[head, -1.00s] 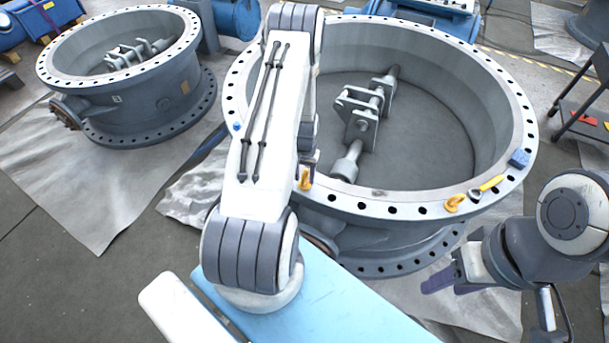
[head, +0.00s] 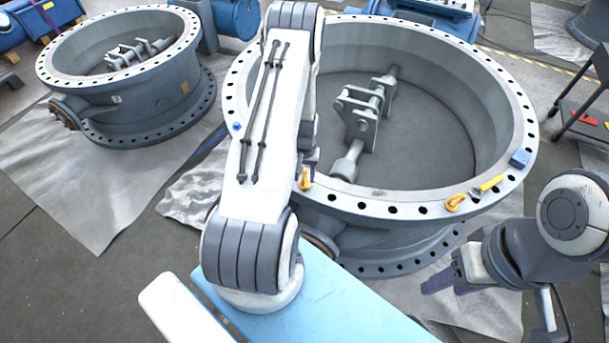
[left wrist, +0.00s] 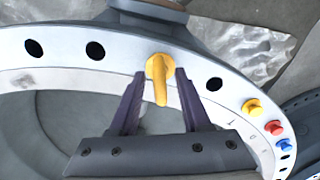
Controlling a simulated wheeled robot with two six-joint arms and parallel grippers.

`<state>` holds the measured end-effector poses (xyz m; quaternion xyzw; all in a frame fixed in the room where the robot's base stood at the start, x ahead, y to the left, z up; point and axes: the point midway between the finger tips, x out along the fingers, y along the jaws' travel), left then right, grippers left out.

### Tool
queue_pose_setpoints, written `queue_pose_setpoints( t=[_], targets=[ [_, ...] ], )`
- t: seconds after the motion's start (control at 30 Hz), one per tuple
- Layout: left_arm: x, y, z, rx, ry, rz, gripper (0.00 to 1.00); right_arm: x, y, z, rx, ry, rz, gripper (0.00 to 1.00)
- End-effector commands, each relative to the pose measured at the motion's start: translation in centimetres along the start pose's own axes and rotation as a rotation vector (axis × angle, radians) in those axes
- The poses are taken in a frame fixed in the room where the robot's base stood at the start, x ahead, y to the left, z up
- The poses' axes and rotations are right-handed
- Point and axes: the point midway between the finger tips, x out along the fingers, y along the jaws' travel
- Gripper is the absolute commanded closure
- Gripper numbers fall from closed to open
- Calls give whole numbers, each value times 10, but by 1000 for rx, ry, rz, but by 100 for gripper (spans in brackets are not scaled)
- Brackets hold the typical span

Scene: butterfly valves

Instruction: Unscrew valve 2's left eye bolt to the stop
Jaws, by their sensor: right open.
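The left eye bolt (head: 305,180) is yellow and stands at the near rim of the large grey valve (head: 405,190). It also shows in the left wrist view (left wrist: 160,75), over the pale flange. My left gripper (left wrist: 160,74) has a dark finger on each side of the bolt, with visible gaps, so it is open around it. In the head view my left gripper (head: 310,165) is mostly hidden by my own arm. A second yellow eye bolt (head: 455,202) is farther right on the rim. My right gripper (head: 450,278) is open and empty, below and outside the right rim.
Yellow, red (left wrist: 271,128) and blue caps sit along the flange in the left wrist view. Another grey valve (head: 140,95) stands at left. A shaft bracket (head: 363,115) fills the valve's middle.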

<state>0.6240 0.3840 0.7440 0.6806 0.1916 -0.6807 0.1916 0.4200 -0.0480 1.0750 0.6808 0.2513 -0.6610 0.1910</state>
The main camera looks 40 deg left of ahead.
Motion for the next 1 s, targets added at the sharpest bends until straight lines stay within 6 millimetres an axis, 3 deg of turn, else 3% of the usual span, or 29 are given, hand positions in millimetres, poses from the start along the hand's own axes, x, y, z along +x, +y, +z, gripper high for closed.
queue_pose_setpoints(
  t=[0.37, 0.8, 1.0],
  targets=[
    [-6, 0, -1, 0, 2, 0, 53, 1, 0, 0, 0, 0, 0, 50],
    [-82, 0, -1, 1, 4, 0, 53, 11, 1, 0, 0, 0, 0, 50],
    [-102, 0, 0, 1, 2, 0, 53, 12, 1, 1, 0, 0, 0, 50]
  ],
)
